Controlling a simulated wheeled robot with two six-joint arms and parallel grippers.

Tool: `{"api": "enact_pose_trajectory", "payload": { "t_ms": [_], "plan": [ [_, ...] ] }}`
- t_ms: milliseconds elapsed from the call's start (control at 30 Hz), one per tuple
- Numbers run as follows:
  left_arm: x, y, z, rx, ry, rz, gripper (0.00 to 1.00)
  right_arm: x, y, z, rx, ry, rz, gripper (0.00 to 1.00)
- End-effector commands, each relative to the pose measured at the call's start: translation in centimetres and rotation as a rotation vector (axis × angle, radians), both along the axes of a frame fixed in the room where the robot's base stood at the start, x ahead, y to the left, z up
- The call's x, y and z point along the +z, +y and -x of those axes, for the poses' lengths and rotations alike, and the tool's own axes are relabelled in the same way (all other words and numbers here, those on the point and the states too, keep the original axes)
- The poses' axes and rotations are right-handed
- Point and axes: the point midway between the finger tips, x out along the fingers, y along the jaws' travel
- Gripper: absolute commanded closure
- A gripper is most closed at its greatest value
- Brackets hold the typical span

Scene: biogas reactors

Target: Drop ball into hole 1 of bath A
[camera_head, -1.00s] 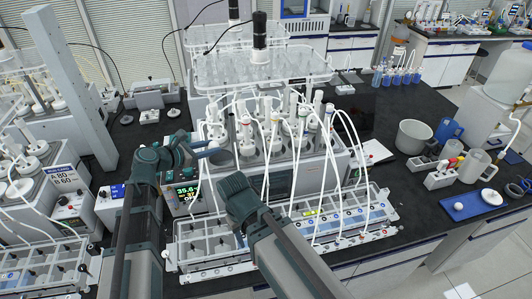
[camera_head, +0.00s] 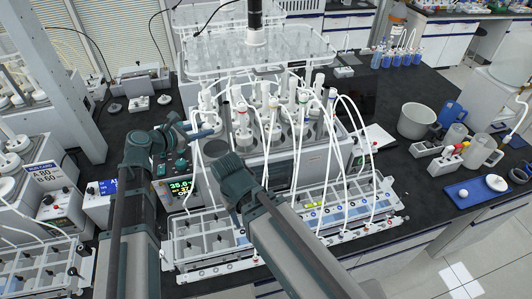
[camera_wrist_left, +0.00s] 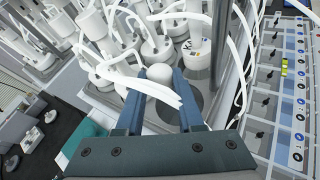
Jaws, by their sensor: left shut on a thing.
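My left gripper (camera_head: 206,131) is at the near left corner of the central bath (camera_head: 285,176), above its lid. In the left wrist view its two blue fingers (camera_wrist_left: 164,84) are shut on a white ball (camera_wrist_left: 160,75). A white tube crosses in front of the fingers, and a dark round opening (camera_wrist_left: 188,101) shows just beneath and beside them. In the head view the ball cannot be made out. The bath holds several white-capped bottles. I cannot read any letter or hole number on it. My right arm crosses the front of the bath, and its fingers are hidden.
White tubes loop from the bottles to the clear-walled rack (camera_head: 335,204) in front. A clear tray (camera_head: 258,47) stands above the bath. At right, a blue tray (camera_head: 470,203) holds another white ball (camera_head: 463,193) and a white disc. The black table around a grey pot (camera_head: 416,122) is partly free.

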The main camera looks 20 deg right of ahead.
Motion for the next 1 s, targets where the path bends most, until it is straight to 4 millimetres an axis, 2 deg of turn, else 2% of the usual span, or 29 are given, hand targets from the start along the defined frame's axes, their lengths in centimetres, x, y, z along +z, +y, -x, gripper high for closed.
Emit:
{"api": "enact_pose_trajectory", "payload": {
  "t_ms": [33, 233, 600, 633, 800, 1000],
  "plan": [
    [-1.3, 0.0, 0.0, 0.000, 0.000, 0.000, 1.00, -1.3, 0.0, 0.0, 0.001, 0.000, 0.000, 0.50],
    [-3.3, 0.0, 0.0, 0.000, 0.000, 0.000, 1.00, -3.3, 0.0, 0.0, 0.007, 0.000, 0.001, 0.50],
    [-3.6, 0.0, 0.0, 0.000, 0.000, 0.000, 1.00, -3.6, 0.0, 0.0, 0.009, 0.000, 0.002, 0.50],
    [-3.6, 0.0, 0.0, 0.000, 0.000, 0.000, 0.60, -3.6, 0.0, 0.0, 0.009, 0.000, 0.002, 0.50],
    [-3.6, 0.0, 0.0, 0.000, 0.000, 0.000, 0.30, -3.6, 0.0, 0.0, 0.009, 0.000, 0.002, 0.50],
    [-3.6, 0.0, 0.0, 0.000, 0.000, 0.000, 0.29, -3.6, 0.0, 0.0, 0.009, 0.000, 0.002, 0.50]
  ]
}}
